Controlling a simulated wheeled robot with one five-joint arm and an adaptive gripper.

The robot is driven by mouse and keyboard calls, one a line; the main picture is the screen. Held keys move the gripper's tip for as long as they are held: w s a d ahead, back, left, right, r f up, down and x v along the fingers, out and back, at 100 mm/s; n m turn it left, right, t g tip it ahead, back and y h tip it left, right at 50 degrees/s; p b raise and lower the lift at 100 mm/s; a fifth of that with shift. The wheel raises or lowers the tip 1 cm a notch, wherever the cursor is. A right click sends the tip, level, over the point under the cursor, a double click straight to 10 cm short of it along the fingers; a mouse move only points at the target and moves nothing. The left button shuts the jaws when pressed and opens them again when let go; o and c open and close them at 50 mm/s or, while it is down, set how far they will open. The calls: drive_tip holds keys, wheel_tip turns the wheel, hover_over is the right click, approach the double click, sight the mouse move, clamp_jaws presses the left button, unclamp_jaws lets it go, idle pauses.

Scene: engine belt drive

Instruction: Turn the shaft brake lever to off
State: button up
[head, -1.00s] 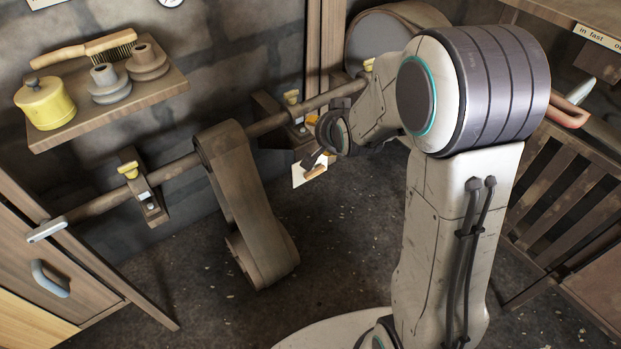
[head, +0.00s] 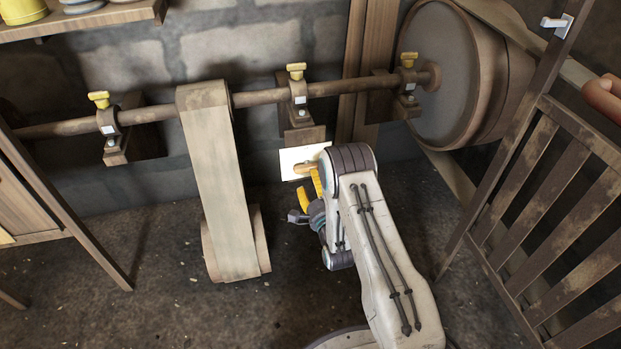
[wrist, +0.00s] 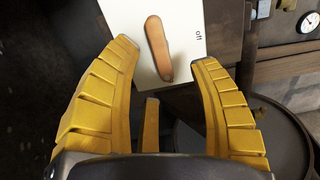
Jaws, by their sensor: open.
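The brake lever is a rounded orange-brown handle (wrist: 158,48) on a white plate (wrist: 120,12) in the wrist view. The word "off" is printed near the plate's right edge, to the right of the lever. The lever lies lengthwise between my open yellow fingers, with clear gaps on both sides; its lower end is nearest my palm. My gripper (wrist: 165,60) holds nothing. In the head view the plate (head: 292,157) hangs low below the middle shaft bracket, and my gripper (head: 309,190) is just in front of it. The lever is partly hidden there.
The long shaft (head: 258,97) with yellow-topped bearings runs along the wall above. A wide belt (head: 219,190) hangs left of my arm. A large drum (head: 455,75) stands at right, and a slatted wooden gate (head: 545,200) is at far right. Floor between is clear.

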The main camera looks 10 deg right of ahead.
sight(308, 171)
drive_tip(key=shift+w+f+b, duration=0.15)
drive_tip(key=shift+w+b, duration=0.55)
drive_tip(key=shift+w, duration=1.1)
drive_tip(key=shift+w+f+b, duration=0.15)
drive_tip(key=shift+w+b, duration=0.55)
drive_tip(key=shift+w, duration=1.05)
clamp_jaws()
